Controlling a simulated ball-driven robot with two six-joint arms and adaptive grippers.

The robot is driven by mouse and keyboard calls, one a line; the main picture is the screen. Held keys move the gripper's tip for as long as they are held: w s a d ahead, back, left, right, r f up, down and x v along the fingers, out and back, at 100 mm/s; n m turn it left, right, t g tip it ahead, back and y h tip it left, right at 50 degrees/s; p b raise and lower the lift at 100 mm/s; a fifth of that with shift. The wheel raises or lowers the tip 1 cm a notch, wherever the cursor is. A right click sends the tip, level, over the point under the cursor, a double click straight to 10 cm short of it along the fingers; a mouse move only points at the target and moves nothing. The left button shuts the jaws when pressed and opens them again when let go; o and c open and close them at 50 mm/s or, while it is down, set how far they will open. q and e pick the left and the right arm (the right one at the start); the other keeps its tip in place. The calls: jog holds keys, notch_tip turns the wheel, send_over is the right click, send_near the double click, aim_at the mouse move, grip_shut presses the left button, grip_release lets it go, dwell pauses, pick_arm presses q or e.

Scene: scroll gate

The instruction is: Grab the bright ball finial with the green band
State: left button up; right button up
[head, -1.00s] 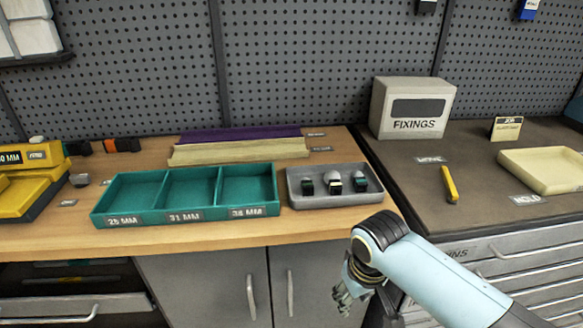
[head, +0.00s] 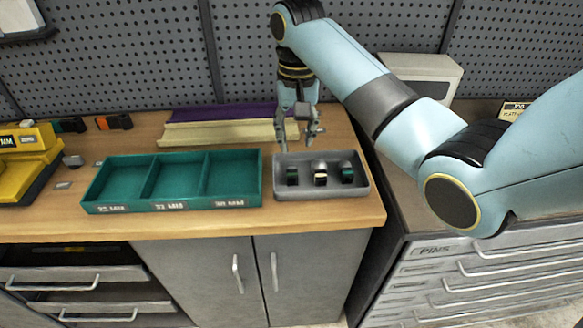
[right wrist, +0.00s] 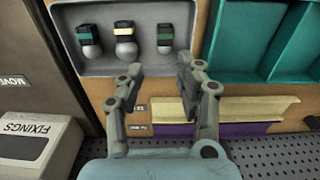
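The grey tray (head: 322,192) holds three finials in a row. The right finial (head: 347,172) has a green band and a fairly bright ball; in the right wrist view it is the left one (right wrist: 89,42). The middle finial (head: 320,173) has a cream band and a bright ball. The left finial (head: 292,176) has a green band and a smaller, duller-looking ball; the right wrist view shows it at right (right wrist: 165,38). My right gripper (head: 299,136) is open and empty, above and behind the tray's left part. My left gripper is not in view.
A teal three-compartment tray (head: 172,208) stands left of the grey tray. Yellow and purple strips (head: 230,133) lie behind. The FIXINGS box (right wrist: 35,145) stands on the neighbouring bench. A perforated back wall (head: 150,50) rises behind the bench.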

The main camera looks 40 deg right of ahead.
send_over(292, 172)
jog(key=f, duration=0.4)
jog(key=shift+w+d+f, duration=0.2)
jog(key=shift+d+f, duration=0.1)
jog(key=shift+f, duration=0.05)
jog(key=f, duration=0.3)
jog(key=f+p, duration=0.1)
jog(key=f, duration=0.1)
jog(key=shift+s+a, duration=0.15)
jog(key=shift+a, duration=0.15)
jog(key=shift+c, duration=0.4)
grip_shut()
